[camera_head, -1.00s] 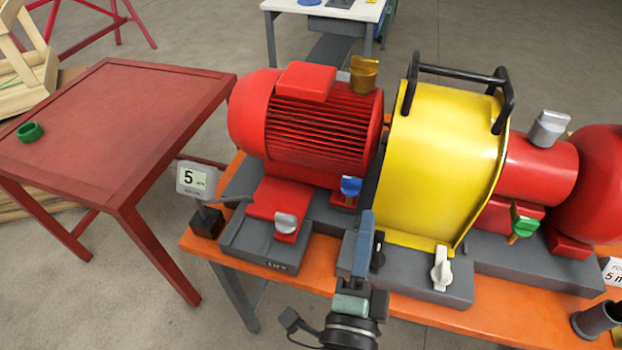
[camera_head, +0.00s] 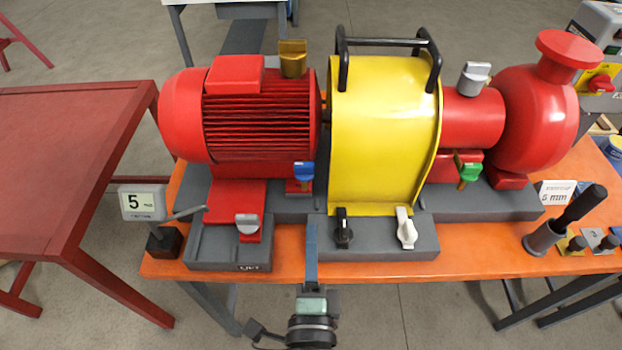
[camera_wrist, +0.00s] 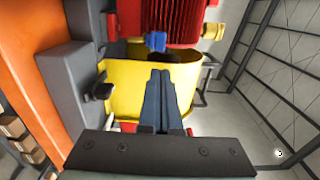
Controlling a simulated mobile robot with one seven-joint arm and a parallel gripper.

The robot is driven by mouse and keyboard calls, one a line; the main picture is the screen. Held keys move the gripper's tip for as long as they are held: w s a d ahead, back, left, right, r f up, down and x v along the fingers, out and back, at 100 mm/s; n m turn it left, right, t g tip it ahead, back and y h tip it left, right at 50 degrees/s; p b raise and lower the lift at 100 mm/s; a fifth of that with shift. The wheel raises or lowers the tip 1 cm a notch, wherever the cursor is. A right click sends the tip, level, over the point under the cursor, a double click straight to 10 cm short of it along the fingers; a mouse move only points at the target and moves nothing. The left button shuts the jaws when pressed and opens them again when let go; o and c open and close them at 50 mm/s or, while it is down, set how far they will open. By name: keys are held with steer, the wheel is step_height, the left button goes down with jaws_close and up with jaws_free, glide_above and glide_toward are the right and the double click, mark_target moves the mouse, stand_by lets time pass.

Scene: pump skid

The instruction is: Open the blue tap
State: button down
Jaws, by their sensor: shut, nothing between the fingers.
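The blue tap (camera_head: 304,173) sits on a red block at the lower right of the ribbed red motor (camera_head: 258,120), just left of the yellow guard (camera_head: 385,130). In the wrist view the blue tap (camera_wrist: 155,42) shows beyond the fingertips, near the top middle. My gripper (camera_head: 312,226) is at the bench's front side, below the blue tap in the head view and apart from it. Its blue-grey fingers (camera_wrist: 160,74) are together and empty in the wrist view, pointing toward the yellow guard and tap.
A black knob (camera_head: 343,230) and a white knob (camera_head: 406,228) stand right of my gripper. A grey knob (camera_head: 247,224) is to its left. A green tap (camera_head: 467,168) is right of the guard. A gauge (camera_head: 142,203) stands at the bench's left end.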

mark_target(312, 170)
steer(key=w+p, duration=0.1)
steer(key=w, duration=1)
steer(key=shift+w+p, duration=0.4)
steer(key=shift+b, duration=0.5)
steer(key=shift+d+n+y+b, duration=0.25)
steer(key=shift+n+y+b, duration=0.55)
steer(key=shift+y+b, duration=0.65)
steer(key=shift+w+d+f+b, duration=0.1)
steer(key=shift+w+d+b, duration=0.2)
steer(key=shift+b, duration=1.25)
steer(key=shift+w+d+b, duration=0.7)
steer(key=shift+w+b, duration=0.2)
steer(key=shift+b, duration=0.25)
